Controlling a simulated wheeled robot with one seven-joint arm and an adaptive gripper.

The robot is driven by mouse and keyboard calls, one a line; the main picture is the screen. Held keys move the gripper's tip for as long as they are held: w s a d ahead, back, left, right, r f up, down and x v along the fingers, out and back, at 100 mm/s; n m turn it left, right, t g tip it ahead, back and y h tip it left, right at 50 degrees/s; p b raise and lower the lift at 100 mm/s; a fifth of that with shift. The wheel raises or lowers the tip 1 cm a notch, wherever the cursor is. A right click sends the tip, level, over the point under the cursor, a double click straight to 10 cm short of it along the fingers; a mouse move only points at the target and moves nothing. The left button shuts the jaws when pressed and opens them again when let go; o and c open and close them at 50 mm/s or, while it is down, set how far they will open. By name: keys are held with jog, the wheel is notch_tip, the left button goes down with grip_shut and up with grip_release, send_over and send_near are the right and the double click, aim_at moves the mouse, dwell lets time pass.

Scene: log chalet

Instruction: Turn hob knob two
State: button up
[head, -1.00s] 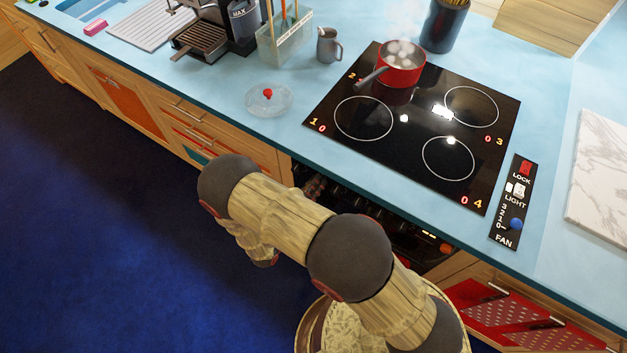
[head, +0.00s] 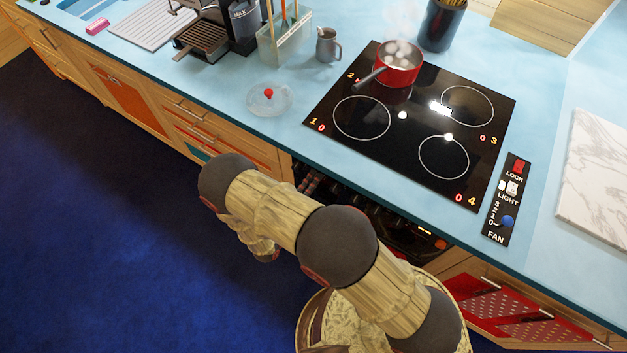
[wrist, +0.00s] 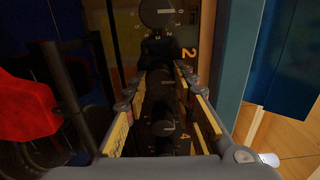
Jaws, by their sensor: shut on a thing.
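In the wrist view my gripper (wrist: 160,72) has its two yellow-padded fingers closed around a dark hob knob (wrist: 156,50) beside the orange number 2. The fingers hide part of this knob, and its pointer cannot be read. More dark knobs stand in the same row, one by the number 4 (wrist: 163,128) and one with a dial face (wrist: 160,12) at the top. In the head view my arm hides the gripper and most of the knob panel. The black hob (head: 405,135) has a red saucepan (head: 399,66) on ring 2, holding steaming whitish contents.
A glass lid (head: 268,98) with a red knob lies left of the hob. A metal jug (head: 328,45) and a utensil holder (head: 285,45) stand behind it. A switch panel (head: 505,200) is at the right. The blue floor left of my arm is clear.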

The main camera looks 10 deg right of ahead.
dwell(0.4)
jog(key=o, duration=1.2)
jog(key=shift+c, duration=0.2)
jog(key=v, duration=1.2)
jog(key=shift+a, duration=0.1)
